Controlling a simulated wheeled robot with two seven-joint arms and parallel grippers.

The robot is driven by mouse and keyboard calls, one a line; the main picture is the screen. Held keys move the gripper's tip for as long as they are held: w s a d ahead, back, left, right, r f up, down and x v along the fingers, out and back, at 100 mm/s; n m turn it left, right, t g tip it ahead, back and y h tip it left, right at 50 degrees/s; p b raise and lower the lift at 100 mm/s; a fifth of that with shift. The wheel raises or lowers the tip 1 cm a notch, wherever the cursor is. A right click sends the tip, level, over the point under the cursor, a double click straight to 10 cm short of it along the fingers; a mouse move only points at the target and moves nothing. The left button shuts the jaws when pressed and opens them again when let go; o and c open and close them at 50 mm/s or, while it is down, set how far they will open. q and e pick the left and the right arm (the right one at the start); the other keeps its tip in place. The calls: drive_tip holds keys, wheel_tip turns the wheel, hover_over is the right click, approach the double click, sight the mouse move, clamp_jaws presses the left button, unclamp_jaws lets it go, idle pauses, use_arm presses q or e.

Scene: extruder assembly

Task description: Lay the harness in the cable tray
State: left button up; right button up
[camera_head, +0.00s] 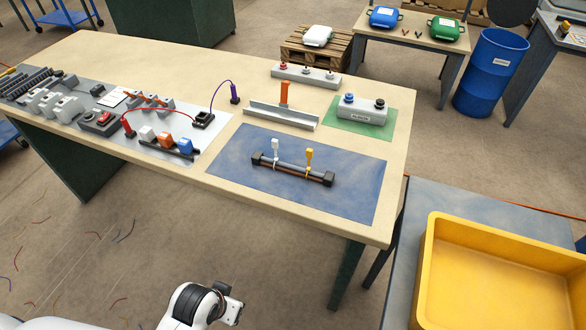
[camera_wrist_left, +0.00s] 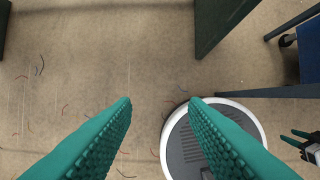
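The harness (camera_head: 293,175) lies on the blue mat (camera_head: 236,166) in the head view. It is a dark bundle with black end blocks and one white and one yellow tab standing up. The cable tray (camera_head: 280,115) appears to be the long grey channel behind the mat, with an orange upright piece at it. My left gripper (camera_wrist_left: 160,100) is open and empty over the floor, off the table, in the left wrist view. My right gripper (camera_wrist_left: 293,138) shows small at that view's right edge, its two teal fingers apart with nothing seen between them.
A red button strip (camera_head: 305,75) and a grey box on a green mat (camera_head: 360,110) stand behind the blue mat. Connectors and tools crowd the table's left part. A yellow bin (camera_head: 432,260) stands at the right. The front strip of the table is clear.

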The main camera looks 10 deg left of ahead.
use_arm(q)
drive_tip(key=w+r+t, duration=0.2)
drive_tip(key=w+r, duration=0.1)
drive_tip(key=r, duration=0.3)
drive_tip(key=t+h, duration=0.3)
drive_tip(key=t, duration=0.9)
approach(274, 145)
drive_tip(key=w, duration=0.2)
drive_tip(key=w+p, duration=0.1)
drive_tip(key=w, duration=0.2)
drive_tip(key=shift+d+f, duration=0.15)
drive_tip(key=shift+w+d+p, duration=0.2)
drive_tip(key=shift+w+d, duration=0.05)
drive_tip(key=shift+w, duration=0.7)
drive_tip(key=shift+w+d+p, duration=0.15)
drive_tip(key=shift+w+d, duration=0.15)
drive_tip(key=shift+w, duration=0.65)
drive_tip(key=shift+w+d+p, duration=0.2)
drive_tip(key=shift+w+d, duration=0.05)
drive_tip(key=shift+w, duration=0.65)
drive_tip(key=shift+s, duration=0.1)
clamp_jaws()
use_arm(e)
drive_tip(key=shift+w+r, duration=0.15)
drive_tip(key=shift+r, duration=0.8)
